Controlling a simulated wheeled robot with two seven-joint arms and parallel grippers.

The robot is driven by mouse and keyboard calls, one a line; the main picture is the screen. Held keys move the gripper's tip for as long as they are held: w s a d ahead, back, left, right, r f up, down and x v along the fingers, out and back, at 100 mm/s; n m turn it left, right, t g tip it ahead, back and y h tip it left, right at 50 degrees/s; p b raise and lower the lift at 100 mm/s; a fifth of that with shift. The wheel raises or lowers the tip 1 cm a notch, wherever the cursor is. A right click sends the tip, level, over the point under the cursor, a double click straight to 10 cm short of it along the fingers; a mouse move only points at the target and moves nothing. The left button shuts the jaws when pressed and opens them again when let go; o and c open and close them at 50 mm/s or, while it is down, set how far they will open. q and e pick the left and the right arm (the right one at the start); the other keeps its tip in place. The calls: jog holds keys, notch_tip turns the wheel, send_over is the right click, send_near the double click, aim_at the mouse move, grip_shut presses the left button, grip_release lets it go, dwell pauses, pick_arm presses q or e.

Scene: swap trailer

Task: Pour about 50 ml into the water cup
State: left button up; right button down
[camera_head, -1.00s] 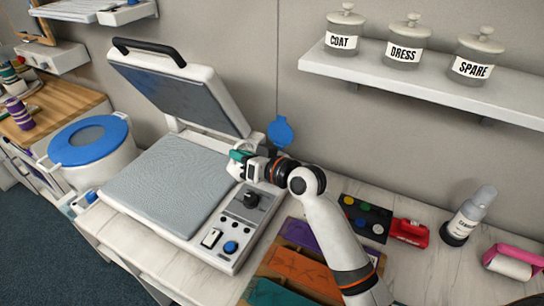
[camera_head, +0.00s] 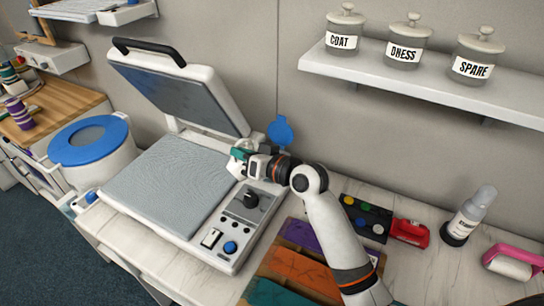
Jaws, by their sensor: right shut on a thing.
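My right gripper (camera_head: 242,162) is over the back right corner of the open press, near its hinge side. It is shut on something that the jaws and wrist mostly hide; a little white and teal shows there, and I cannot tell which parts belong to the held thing. A round blue flap or lid (camera_head: 280,131) stands just behind my right wrist; what it is attached to is hidden. I cannot make out a water cup for certain. My left gripper is not in view.
The press (camera_head: 165,185) has its lid raised. A white tub with a blue lid (camera_head: 88,140) stands left. A shelf (camera_head: 440,88) holds labelled jars.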

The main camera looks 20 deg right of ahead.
jog(key=shift+w+d+r+m, duration=0.15)
jog(key=shift+d+r+m, duration=0.2)
jog(key=shift+r+m, duration=0.15)
dwell(0.9)
jog(key=a+n+p, duration=0.1)
jog(key=a+f+n+h+p, duration=0.1)
jog(key=n, duration=0.1)
jog(key=shift+s+f, duration=0.2)
jog(key=shift+s, duration=0.2)
jog(key=shift+a+f+n+p, duration=0.15)
jog(key=shift+f+n+p, duration=0.05)
jog(key=shift+n+p, duration=0.2)
jog(key=shift+f, duration=0.25)
jog(key=shift+s+a+f+n+h+p, duration=0.3)
jog(key=shift+a+f+n+h, duration=0.3)
jog(key=shift+a+f+n, duration=0.25)
jog(key=shift+d+r, duration=0.1)
jog(key=shift+d, duration=0.1)
jog(key=shift+r, duration=0.1)
